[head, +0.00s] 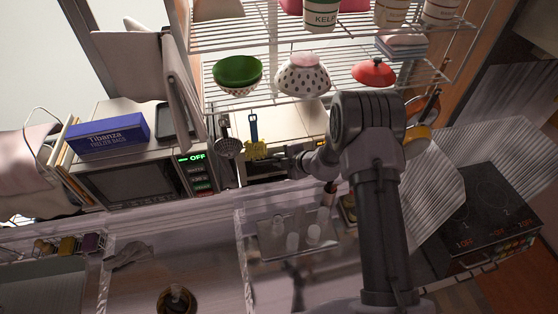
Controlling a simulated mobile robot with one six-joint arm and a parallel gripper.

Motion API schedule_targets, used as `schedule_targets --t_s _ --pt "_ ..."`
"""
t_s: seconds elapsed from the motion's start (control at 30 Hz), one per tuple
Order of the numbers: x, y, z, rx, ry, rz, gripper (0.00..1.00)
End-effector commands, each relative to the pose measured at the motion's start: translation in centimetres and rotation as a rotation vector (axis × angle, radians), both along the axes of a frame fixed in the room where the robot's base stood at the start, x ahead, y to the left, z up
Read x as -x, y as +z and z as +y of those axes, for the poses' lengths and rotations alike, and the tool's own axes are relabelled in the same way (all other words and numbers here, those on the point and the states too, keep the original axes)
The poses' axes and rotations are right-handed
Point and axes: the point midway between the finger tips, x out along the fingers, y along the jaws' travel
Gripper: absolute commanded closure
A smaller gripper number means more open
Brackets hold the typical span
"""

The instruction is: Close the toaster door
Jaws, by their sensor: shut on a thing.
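A pale box-shaped appliance (283,122) stands under the wire rack, behind my gripper. It looks like the toaster, but its door is mostly hidden by the hanging utensils and my arm, so I cannot tell how far open it is. My gripper (284,164) is at the front of this appliance, just right of a yellow utensil head. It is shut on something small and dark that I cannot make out.
A microwave-like appliance (128,182) with a green OFF display stands at the left, a blue box (108,134) on top. A skimmer (229,147) and a yellow utensil (255,150) hang close to my gripper. The wire rack (330,70) above holds bowls.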

Motion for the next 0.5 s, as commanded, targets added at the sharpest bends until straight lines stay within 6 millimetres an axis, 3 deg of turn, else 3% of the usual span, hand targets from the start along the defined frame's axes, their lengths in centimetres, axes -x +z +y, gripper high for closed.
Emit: schedule_targets --t_s 0.3,0.33,0.37,0.5 --pt "-0.2 0.27 0.08 -0.003 0.0 -0.005 1.0" --pt "-0.21 0.28 0.08 -0.003 0.0 -0.007 0.82" --pt "-0.21 0.28 0.08 -0.003 0.0 -0.006 0.77" --pt "-0.22 0.29 0.07 -0.003 0.0 -0.006 0.77"
